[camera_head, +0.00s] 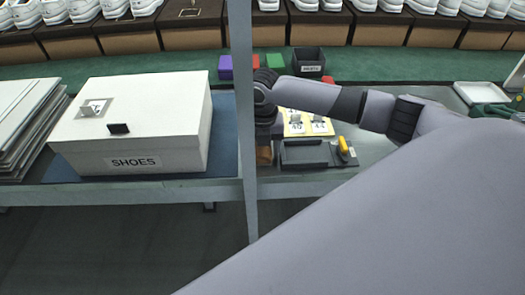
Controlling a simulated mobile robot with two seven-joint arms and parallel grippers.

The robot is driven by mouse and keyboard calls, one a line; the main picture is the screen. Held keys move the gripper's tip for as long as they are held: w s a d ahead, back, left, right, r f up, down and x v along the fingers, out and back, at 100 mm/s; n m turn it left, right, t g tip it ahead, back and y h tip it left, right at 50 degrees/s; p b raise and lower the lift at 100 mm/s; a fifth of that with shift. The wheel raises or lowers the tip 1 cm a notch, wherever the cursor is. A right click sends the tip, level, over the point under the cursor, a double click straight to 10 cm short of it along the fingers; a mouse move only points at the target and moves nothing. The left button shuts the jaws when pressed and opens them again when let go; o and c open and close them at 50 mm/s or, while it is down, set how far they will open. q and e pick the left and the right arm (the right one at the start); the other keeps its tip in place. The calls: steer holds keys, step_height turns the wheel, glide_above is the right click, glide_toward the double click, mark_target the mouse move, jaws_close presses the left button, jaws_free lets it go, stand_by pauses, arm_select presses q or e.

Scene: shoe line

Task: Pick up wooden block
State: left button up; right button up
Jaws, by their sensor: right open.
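A brown piece that looks like the wooden block (264,156) sits on the grey workbench just right of the upright post. My right gripper (266,139) points down right above it, with its arm coming in from the right. The gripper is open. The post and the gripper hide part of the block, and I cannot tell whether the fingers are around it or only above it. My left gripper is not in view.
A grey post (242,150) stands close left of my gripper. A black tray (305,154) with a yellow-handled tool (344,148) and number cards (296,124) are to the right. A white SHOES box (135,130) is left. Coloured blocks (225,67) and a black bin (308,61) are behind.

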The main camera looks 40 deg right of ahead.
steer(key=shift+c, duration=0.3)
steer(key=c, duration=0.7)
steer(key=shift+r, duration=0.1)
step_height(320, 180, up, 20)
steer(key=p, duration=0.1)
steer(key=shift+o, duration=0.7)
